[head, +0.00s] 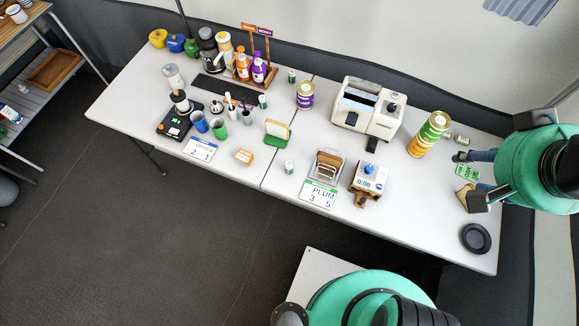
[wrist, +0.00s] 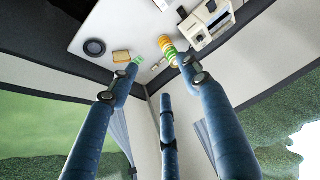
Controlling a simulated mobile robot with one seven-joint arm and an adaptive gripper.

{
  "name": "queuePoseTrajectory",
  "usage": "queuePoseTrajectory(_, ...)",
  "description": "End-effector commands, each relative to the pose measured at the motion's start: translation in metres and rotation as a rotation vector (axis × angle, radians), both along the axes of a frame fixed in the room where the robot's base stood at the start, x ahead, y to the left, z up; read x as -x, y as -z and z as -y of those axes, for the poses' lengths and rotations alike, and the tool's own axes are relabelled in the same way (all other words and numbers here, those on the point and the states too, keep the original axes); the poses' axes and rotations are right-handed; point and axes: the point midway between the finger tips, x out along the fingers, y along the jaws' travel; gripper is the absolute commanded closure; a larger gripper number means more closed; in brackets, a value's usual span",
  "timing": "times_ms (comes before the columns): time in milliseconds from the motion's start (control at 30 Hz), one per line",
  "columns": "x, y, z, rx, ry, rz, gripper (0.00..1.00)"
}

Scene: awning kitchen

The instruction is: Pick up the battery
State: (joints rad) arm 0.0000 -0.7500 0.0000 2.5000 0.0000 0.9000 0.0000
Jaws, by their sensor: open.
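I cannot tell for sure which thing is the battery. In the wrist view, the fingers (wrist: 161,72) are apart with nothing held.
Stacked green and orange cans (head: 428,134) stand left of my gripper, with a cream toaster-like machine (head: 367,111) beyond. A black round lid (head: 475,238) lies near the front right corner.

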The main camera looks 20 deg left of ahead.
Motion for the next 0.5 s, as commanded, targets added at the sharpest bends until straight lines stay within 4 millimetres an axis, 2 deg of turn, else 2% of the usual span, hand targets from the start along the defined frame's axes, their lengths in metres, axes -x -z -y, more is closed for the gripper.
queuePoseTrajectory(267, -0.002, 0.0, -0.001, -0.002, 0.0, -0.002, 0.53)
queuePoseTrajectory(500, -0.021, 0.009, -0.016, -0.025, 0.002, -0.033, 0.53)
